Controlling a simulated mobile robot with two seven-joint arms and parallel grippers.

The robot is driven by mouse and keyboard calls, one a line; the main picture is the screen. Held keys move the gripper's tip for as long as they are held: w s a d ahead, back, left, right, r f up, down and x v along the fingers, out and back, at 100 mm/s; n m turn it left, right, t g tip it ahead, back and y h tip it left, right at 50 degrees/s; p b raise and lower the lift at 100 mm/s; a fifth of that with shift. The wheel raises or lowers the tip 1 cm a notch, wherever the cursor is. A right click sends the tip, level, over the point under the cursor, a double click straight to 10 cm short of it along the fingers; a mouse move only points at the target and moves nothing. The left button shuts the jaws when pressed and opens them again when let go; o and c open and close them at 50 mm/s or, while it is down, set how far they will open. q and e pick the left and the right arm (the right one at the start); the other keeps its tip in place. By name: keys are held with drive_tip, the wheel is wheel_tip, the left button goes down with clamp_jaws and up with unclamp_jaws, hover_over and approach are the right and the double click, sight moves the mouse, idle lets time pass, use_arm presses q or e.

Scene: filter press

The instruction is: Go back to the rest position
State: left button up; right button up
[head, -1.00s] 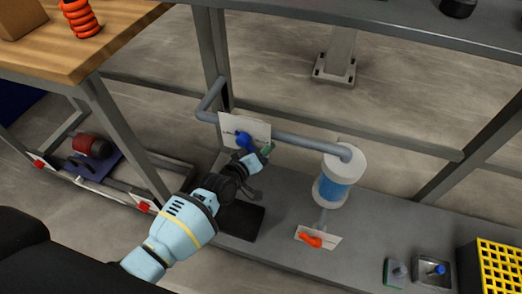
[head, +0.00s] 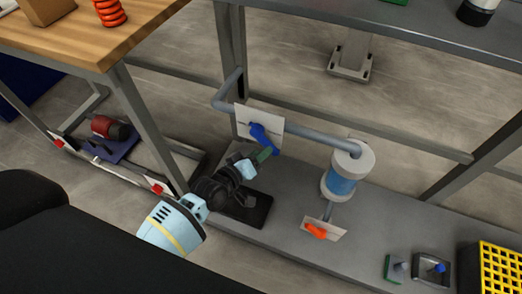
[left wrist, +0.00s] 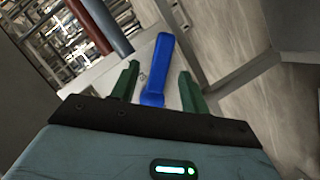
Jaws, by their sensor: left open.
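My left gripper (head: 262,156) is open, near the blue valve handle (head: 263,138) on its white plate (head: 243,121). In the left wrist view, the blue handle (left wrist: 157,72) stands between and beyond the two green fingers (left wrist: 158,88), with gaps on both sides; nothing is held. In the head view the handle slants down to the right, just above the fingertips. My left forearm reaches in from the lower left over the lower shelf. My right gripper does not show.
A grey pipe (head: 310,136) runs to a white and blue filter housing (head: 342,182). An orange handle (head: 316,231) sits below it. A black tray (head: 254,211) lies under my gripper. A yellow crate (head: 499,262) stands at right. A wooden bench (head: 90,40) is at upper left.

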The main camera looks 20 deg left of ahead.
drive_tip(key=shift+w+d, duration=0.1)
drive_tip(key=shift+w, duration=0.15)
use_arm(q)
drive_tip(key=s+f+m+g, duration=0.2)
drive_tip(key=s+f, duration=0.3)
drive_tip(key=s, duration=0.6)
drive_tip(key=s+f+m+g, duration=0.2)
drive_tip(key=s+f, duration=0.2)
drive_tip(key=s, duration=0.7)
drive_tip(key=s+a+r+m+g+y, duration=0.1)
drive_tip(key=s+a+m+g, duration=0.1)
drive_tip(key=s, duration=1)
drive_tip(key=s+a+m+g+y, duration=0.2)
drive_tip(key=s, duration=1)
drive_tip(key=w+r+t+p, duration=0.1)
drive_tip(key=w+r+p, duration=0.2)
drive_tip(key=r+p, duration=0.9)
drive_tip(key=w+r+t+p, duration=0.1)
drive_tip(key=w+r+p, duration=0.2)
drive_tip(key=r+p, duration=0.9)
drive_tip(key=shift+d+t, duration=0.25)
drive_tip(key=shift+t, duration=0.05)
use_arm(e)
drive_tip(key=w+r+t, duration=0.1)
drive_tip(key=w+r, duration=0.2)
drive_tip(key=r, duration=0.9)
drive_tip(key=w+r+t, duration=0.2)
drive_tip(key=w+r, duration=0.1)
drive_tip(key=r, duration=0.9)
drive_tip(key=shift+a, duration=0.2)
